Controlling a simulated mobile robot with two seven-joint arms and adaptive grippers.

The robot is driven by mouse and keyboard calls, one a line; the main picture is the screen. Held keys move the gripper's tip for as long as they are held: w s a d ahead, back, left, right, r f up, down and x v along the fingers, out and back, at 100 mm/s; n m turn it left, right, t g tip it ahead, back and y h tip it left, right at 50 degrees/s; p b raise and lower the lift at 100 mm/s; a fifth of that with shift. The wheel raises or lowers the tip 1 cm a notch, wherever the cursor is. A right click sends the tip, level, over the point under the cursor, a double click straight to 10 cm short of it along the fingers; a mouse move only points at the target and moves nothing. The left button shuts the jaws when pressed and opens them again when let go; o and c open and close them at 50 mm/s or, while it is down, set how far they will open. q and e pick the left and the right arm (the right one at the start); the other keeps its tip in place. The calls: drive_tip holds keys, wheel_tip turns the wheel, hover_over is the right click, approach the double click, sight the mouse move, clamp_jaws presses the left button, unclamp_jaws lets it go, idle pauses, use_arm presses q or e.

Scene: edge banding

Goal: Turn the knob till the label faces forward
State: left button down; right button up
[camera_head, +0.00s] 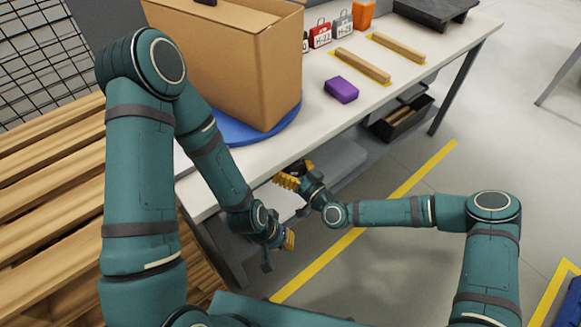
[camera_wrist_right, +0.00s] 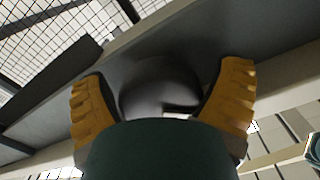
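A brown cardboard box (camera_head: 270,75) stands on a blue round turntable (camera_head: 255,133) on the white workbench. I see no label on the box faces that show. My right gripper (camera_head: 291,180) is at the bench's front edge, its yellow fingers partly hidden. In the right wrist view, the fingers of the right gripper (camera_wrist_right: 162,98) are spread under the bench. A dark rounded shape lies between them; I cannot tell whether it is the knob or part of my gripper. My left gripper (camera_head: 279,251) hangs below the bench edge, fingers apart, with nothing visible between them.
A purple block (camera_head: 341,90) lies right of the turntable. A lower shelf holds a black bin (camera_head: 402,118). Wooden slats (camera_head: 50,190) fill the left.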

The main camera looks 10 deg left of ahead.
drive_tip(key=shift+d+r, duration=0.1)
drive_tip(key=shift+s+d, duration=0.15)
drive_tip(key=shift+d, duration=0.1)
drive_tip(key=v, duration=1.1)
drive_tip(key=shift+s, duration=0.15)
